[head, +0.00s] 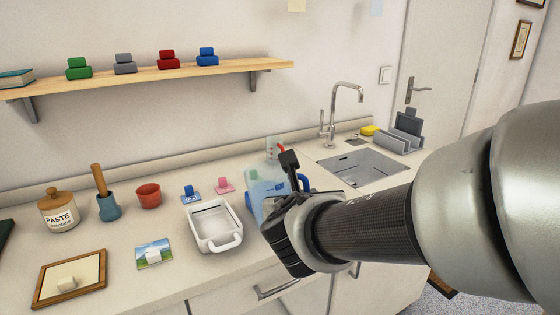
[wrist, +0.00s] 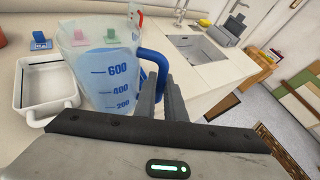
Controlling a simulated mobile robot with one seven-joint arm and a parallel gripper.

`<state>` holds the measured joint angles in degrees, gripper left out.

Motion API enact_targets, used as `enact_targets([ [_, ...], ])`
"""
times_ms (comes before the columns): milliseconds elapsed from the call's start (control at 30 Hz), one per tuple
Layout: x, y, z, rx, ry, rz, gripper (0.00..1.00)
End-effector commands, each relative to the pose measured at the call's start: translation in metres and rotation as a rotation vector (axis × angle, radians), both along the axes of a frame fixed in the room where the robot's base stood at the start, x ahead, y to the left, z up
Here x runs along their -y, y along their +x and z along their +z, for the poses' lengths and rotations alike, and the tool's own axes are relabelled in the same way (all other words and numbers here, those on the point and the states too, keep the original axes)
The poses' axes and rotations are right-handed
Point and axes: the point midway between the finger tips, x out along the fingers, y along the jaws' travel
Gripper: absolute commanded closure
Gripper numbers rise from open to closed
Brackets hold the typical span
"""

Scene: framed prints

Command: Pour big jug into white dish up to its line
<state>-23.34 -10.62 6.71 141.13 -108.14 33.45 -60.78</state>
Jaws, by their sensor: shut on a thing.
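The big jug (wrist: 108,75) is clear with a blue handle, blue marks reading 200, 400 and 600, and bluish liquid inside. In the head view the jug (head: 264,183) stands right of the white dish, partly hidden by my gripper (head: 284,200). In the wrist view my gripper (wrist: 165,98) is shut on the jug's blue handle, and the jug looks about upright. I cannot tell whether its base touches the counter. The white dish (head: 224,244) sits on the counter with its handle toward the front; it also shows in the wrist view (wrist: 27,106). I see no liquid in it.
Blue (head: 190,194) and pink (head: 224,185) clips lie behind the dish. A red cup (head: 149,195), mortar (head: 108,208) and paste jar (head: 58,211) stand left. A picture card (head: 154,254) and frame (head: 70,279) lie in front. The sink (head: 362,168) is right.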

Motion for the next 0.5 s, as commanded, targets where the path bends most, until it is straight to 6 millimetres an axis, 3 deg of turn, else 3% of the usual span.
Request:
enact_targets([
  [100, -0.005, 0.001, 0.015, -0.015, -0.057, 0.003, 1.00],
  [500, -0.022, 0.006, 0.031, -0.064, -0.251, 0.003, 1.00],
])
